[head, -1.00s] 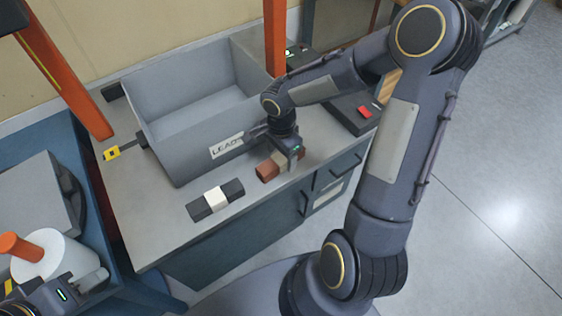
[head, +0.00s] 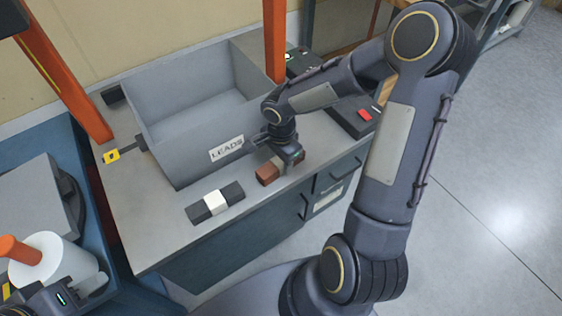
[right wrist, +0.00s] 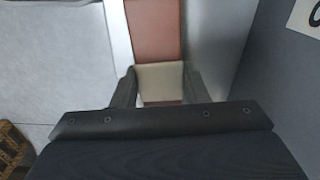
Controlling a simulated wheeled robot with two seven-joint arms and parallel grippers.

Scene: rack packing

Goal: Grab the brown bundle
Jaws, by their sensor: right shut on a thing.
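The brown bundle (head: 267,174) is a reddish-brown block with a paler tan band round its middle. It lies on the worktop in front of the grey bin labelled LEADS (head: 188,165). My right gripper (head: 285,165) is over the bundle's middle and hides part of it. In the right wrist view the fingers (right wrist: 159,88) stand on both sides of the tan band, shut on the brown bundle (right wrist: 153,30).
A dark bundle with a white band (head: 215,203) lies on the worktop (head: 150,235) to the left. A dark box with a red patch (head: 352,118) stands at the right. A white spool with an orange core (head: 60,262) is at the lower left. Orange posts rise behind.

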